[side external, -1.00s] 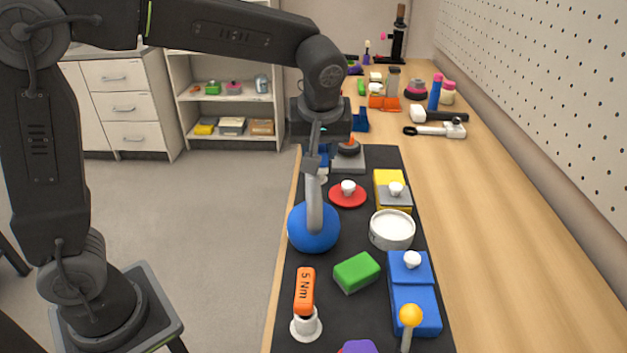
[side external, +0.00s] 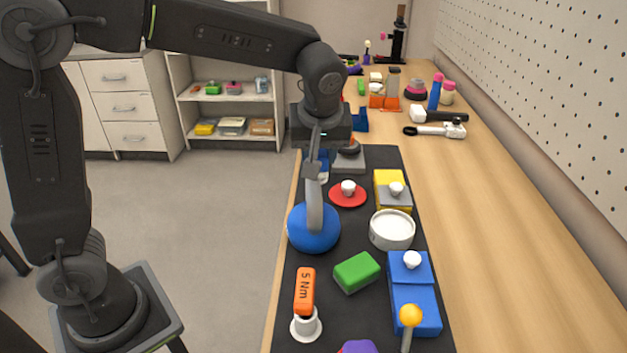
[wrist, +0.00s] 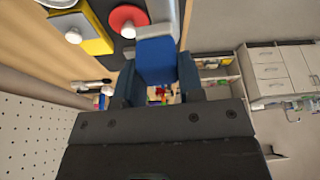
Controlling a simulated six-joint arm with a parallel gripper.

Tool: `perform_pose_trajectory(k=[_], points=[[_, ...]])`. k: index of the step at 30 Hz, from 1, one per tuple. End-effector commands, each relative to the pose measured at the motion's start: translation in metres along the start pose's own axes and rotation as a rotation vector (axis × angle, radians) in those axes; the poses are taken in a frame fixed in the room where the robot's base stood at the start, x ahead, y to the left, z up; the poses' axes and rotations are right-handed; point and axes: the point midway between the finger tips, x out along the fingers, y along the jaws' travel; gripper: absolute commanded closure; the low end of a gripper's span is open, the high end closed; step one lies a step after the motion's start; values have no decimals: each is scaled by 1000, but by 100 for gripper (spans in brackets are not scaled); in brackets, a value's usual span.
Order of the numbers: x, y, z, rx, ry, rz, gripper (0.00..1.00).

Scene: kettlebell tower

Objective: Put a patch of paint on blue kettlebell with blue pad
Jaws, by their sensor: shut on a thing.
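The blue kettlebell (side external: 314,236) stands on the black mat, its grey handle (side external: 315,208) rising upright toward my gripper. In the wrist view a grey part like the handle (wrist: 163,11) shows at the top, just past the fingertips. My gripper (side external: 313,165) is directly above the kettlebell, pointing down. In the wrist view the jaws (wrist: 157,72) are shut on a blue block, which looks like the blue pad (wrist: 155,60). From the side, the fingers mostly hide it. Whether it touches the handle, I cannot tell.
A red disc (side external: 348,199) and a white round dish (side external: 391,231) are right of the kettlebell. A green block (side external: 357,272), an orange-topped tool (side external: 304,291) and a blue box (side external: 416,311) are nearer. A yellow box (side external: 388,179) is behind.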

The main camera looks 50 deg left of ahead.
Motion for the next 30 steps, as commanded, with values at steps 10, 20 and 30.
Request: perform_pose_trajectory(k=[10, 20, 30], points=[[-2, 0, 13, 4, 0, 0, 100], [-13, 0, 39, 2, 0, 0, 100], [-14, -1, 42, 1, 0, -1, 100]])
